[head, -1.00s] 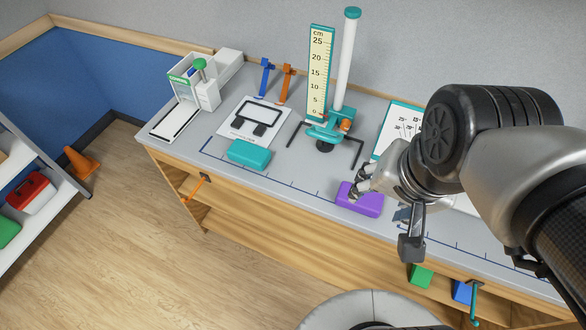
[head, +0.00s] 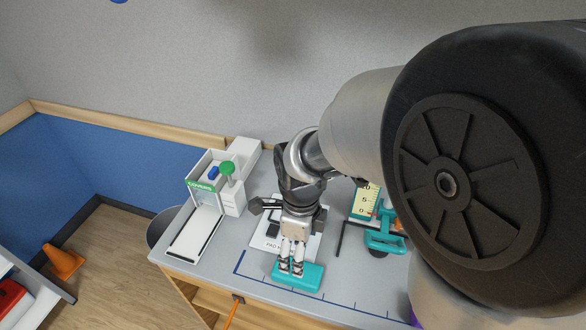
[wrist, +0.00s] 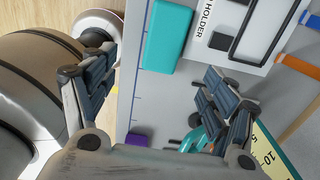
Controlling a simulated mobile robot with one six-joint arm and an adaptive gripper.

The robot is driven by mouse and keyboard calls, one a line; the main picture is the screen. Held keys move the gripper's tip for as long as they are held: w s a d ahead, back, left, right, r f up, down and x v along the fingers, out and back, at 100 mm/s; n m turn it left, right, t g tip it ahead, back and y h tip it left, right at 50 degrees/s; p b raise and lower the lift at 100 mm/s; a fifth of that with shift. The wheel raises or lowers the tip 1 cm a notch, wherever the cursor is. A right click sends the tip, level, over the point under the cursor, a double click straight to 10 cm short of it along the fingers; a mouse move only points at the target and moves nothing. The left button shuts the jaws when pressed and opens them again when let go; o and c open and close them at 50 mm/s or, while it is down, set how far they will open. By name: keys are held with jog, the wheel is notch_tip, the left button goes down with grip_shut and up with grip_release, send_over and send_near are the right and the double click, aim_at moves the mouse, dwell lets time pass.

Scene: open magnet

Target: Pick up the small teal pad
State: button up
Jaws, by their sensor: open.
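The teal pad (head: 312,280) is a flat rounded block lying on the grey bench near its front edge. My gripper (head: 291,267) is in front of it in the head view, fingers pointing down, covering part of its left side. In the wrist view the teal pad (wrist: 168,35) lies at the upper middle, beyond the gap between my spread fingers (wrist: 160,68). The gripper is open with nothing between its fingers. The frames do not clearly show whether a fingertip touches the pad.
A white pad holder sheet (wrist: 207,58) with a black frame lies beside the pad. A purple block (wrist: 136,139) is farther along the bench. A teal stand (head: 385,240) with a scale is to the right, and a white box device (head: 232,197) is at back left.

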jog(key=b, duration=0.2)
send_over(310, 281)
jog(key=w+a, duration=0.2)
jog(key=a, duration=0.1)
jog(key=f, duration=0.7)
jog(key=shift+w+d+f, duration=0.1)
jog(key=shift+w+f, duration=0.05)
jog(key=shift+w, duration=0.05)
jog(key=shift+w+f+b, duration=0.25)
jog(key=shift+f+b, duration=0.5)
jog(key=shift+f, duration=0.85)
jog(key=shift+w+f+b, duration=0.2)
jog(key=shift+f+b, duration=0.5)
jog(key=shift+f, duration=0.85)
jog(key=shift+r, duration=0.1)
jog(key=shift+c, duration=0.5)
jog(key=c, duration=1)
